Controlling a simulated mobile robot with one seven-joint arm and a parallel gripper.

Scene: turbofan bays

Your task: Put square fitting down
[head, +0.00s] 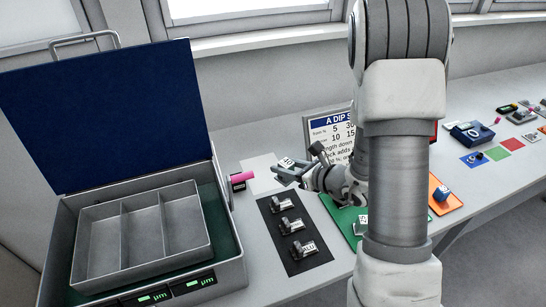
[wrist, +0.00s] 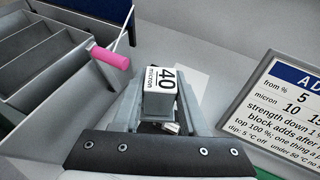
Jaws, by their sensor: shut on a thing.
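The square fitting (wrist: 160,98), a grey block with a white top marked "40 micron", sits between the fingers of my gripper (wrist: 158,118) in the wrist view. My gripper is shut on it. In the head view, the fitting (head: 287,161) and my gripper (head: 287,171) are over or near a white sheet (head: 258,168) on the bench, above the black mat (head: 272,228). I cannot tell whether the fitting touches the bench. The sheet is partly hidden behind it in the wrist view (wrist: 192,82).
An open case (head: 228,262) with a blue lid and grey compartment tray (head: 140,262) stands at left. A pink-handled item (head: 243,177) is beside it. Three metal fittings (head: 291,225) stand on the black mat. A sign (head: 328,127) stands behind; green and orange mats lie right.

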